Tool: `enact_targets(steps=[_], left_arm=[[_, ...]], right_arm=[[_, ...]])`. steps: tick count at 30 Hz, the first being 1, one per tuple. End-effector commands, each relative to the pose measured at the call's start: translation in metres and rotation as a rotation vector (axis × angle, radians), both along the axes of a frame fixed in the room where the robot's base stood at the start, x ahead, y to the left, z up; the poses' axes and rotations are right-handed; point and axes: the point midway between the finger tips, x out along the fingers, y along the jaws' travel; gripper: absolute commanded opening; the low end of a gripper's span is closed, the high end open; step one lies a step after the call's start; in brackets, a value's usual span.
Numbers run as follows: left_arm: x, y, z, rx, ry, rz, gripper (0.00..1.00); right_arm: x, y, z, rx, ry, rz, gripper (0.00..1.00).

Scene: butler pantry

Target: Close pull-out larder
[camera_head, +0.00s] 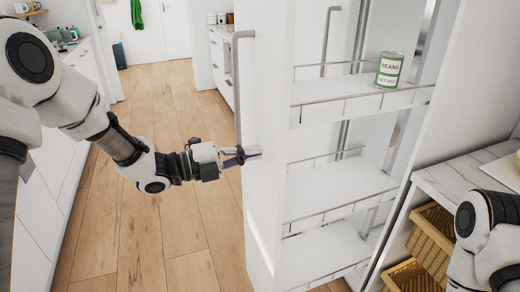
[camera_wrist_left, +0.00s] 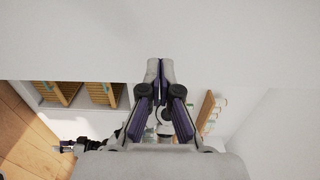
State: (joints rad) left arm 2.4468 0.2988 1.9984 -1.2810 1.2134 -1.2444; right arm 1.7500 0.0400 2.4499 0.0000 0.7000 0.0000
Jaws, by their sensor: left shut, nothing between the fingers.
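The white pull-out larder stands drawn out, its tall front panel (camera_head: 264,120) facing left and its wire-railed shelves (camera_head: 330,190) exposed. A grey vertical bar handle (camera_head: 238,85) runs down the front panel. My left gripper (camera_head: 246,156) is shut and empty, with its fingertips at the front panel near the handle's lower end. Whether they touch it I cannot tell. In the left wrist view, the closed fingertips (camera_wrist_left: 160,66) point toward a broad white surface. My right gripper is not seen in the head view; only part of that arm shows at lower right.
A green-and-white beans can (camera_head: 389,70) stands on the larder's upper shelf. Wicker baskets (camera_head: 432,228) sit under a marble counter (camera_head: 458,178) to the right. White cabinets line the left. The wooden floor (camera_head: 160,100) between is clear.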

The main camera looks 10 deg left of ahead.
Motion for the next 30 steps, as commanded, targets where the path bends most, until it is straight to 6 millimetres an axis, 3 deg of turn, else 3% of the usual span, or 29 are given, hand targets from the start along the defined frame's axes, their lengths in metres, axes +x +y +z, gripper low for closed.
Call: enact_targets(steps=[6,23,30], left_arm=[[0.013,-0.019,0.0,0.001,0.001,0.0,0.0],[0.018,-0.026,-0.002,0.001,0.001,0.0,0.0],[0.038,-0.051,-0.003,0.004,-0.004,-0.002,0.0]], right_arm=[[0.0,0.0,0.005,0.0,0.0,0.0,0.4],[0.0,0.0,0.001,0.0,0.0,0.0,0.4],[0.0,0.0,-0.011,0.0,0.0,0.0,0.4]])
